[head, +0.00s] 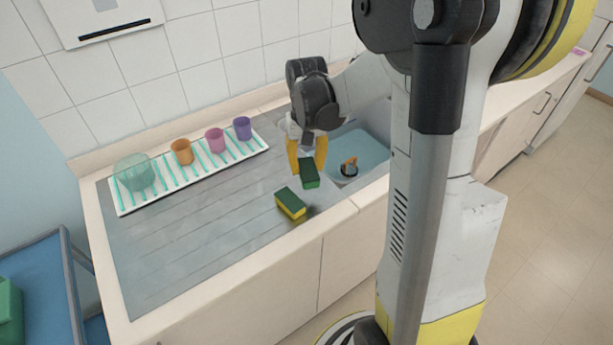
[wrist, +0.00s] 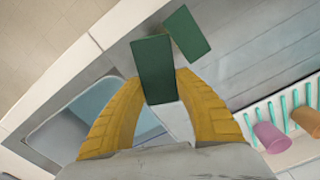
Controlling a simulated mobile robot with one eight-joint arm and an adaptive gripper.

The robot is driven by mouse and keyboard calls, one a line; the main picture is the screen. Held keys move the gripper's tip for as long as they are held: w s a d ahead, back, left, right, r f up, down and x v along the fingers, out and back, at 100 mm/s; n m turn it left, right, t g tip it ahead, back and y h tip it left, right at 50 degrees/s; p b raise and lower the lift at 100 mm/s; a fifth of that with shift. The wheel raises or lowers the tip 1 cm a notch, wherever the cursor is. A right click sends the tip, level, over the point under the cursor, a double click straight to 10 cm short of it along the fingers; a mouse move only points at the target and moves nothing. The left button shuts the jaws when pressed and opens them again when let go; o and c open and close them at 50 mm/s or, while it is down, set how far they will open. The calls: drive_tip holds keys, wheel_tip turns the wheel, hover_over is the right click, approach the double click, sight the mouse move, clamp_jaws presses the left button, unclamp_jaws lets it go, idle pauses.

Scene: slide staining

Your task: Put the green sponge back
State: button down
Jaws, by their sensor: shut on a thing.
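A green sponge (head: 309,173) is held between the yellow fingers of my gripper (head: 307,155), which is shut on it over the counter beside the sink. In the wrist view the same green sponge (wrist: 153,68) stands out beyond the fingertips of my gripper (wrist: 160,95). A second sponge (head: 291,203), green on top with a yellow side, lies on the grey drainboard (head: 190,240) just left of and in front of the held one. In the wrist view this second sponge (wrist: 186,33) shows close to the held sponge; the exact gap is unclear.
The sink basin (head: 366,150) is right of my gripper, with an orange-handled object (head: 349,166) in it. A white rack (head: 126,208) on the left holds a teal bowl (head: 135,172) and orange (head: 182,152), pink (head: 214,140) and purple (head: 242,128) cups. The drainboard's left part is clear.

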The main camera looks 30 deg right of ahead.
sight(307, 175)
drive_tip(key=shift+f+b, duration=0.6)
drive_tip(key=shift+f, duration=1.2)
drive_tip(key=shift+f+b, duration=0.6)
drive_tip(key=shift+f, duration=0.05)
drive_tip(key=c, duration=1)
unclamp_jaws()
drive_tip(key=shift+r, duration=0.1)
